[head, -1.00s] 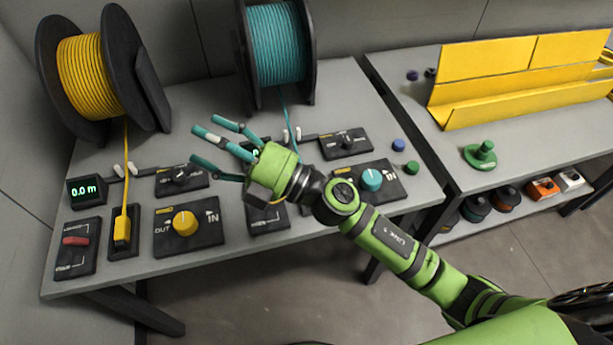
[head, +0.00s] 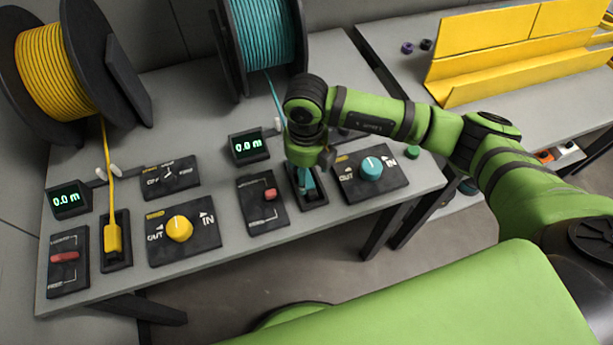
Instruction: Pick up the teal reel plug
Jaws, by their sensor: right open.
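My right gripper (head: 306,182) points down over the dark plug holder (head: 317,199) of the teal line, between the red-switch panel and the teal-knob panel. It is open, with its teal fingertips low at the holder. The teal reel plug itself cannot be told apart from the teal fingers and is largely or wholly hidden by the gripper. The teal line (head: 273,92) runs down from the teal reel (head: 262,38) and goes behind my wrist. My left gripper is not in view.
The yellow plug (head: 112,238) sits in its own holder at the left, below the yellow reel (head: 55,68). The yellow knob (head: 179,229), red switch (head: 270,194) and teal knob (head: 371,168) flank the holders. A yellow angled tray (head: 515,70) stands on the right table.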

